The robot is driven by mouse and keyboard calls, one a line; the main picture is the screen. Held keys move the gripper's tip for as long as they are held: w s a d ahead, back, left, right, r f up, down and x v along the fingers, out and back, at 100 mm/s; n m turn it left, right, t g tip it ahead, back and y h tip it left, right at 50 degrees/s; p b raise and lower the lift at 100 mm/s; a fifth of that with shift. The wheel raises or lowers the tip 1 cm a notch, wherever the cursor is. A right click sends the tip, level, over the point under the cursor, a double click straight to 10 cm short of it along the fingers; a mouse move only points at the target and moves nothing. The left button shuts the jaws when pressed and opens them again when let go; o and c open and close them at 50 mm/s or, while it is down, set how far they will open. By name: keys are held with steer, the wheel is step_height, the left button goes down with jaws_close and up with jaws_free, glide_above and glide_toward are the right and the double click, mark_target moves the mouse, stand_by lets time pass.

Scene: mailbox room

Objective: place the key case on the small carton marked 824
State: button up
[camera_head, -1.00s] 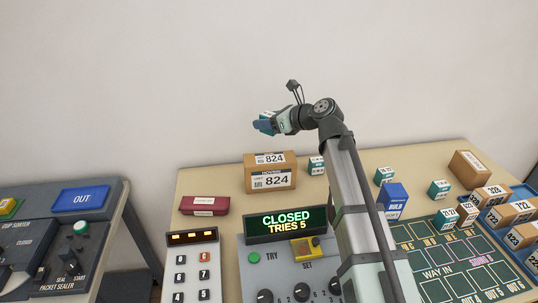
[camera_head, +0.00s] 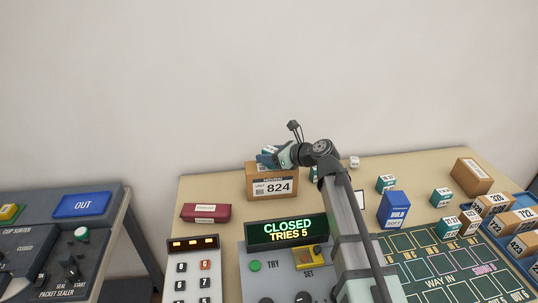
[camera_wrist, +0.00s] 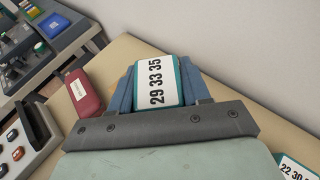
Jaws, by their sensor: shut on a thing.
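My gripper (camera_head: 268,157) is shut on a teal block (camera_wrist: 160,82) with a white label reading 29 33 35. In the head view it is at the top of the brown carton marked 824 (camera_head: 270,189) and covers much of the carton's top. I cannot tell whether the block touches the carton. A dark red case (camera_head: 206,213), probably the key case, lies on the table left of the carton, apart from my gripper. It also shows in the wrist view (camera_wrist: 84,94); its label is too small to read.
A keypad (camera_head: 194,270) and a display reading CLOSED, TRIES 5 (camera_head: 287,229) stand in front. Several teal blocks, such as one at the right (camera_head: 441,197), a blue box (camera_head: 394,209) and a brown carton (camera_head: 471,177) are at the right. The table's back left is clear.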

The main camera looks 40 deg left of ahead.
steer(key=o, duration=1.1)
steer(key=shift+f, duration=0.1)
steer(key=shift+r, duration=0.2)
steer(key=v, duration=1.2)
steer(key=shift+f, duration=0.15)
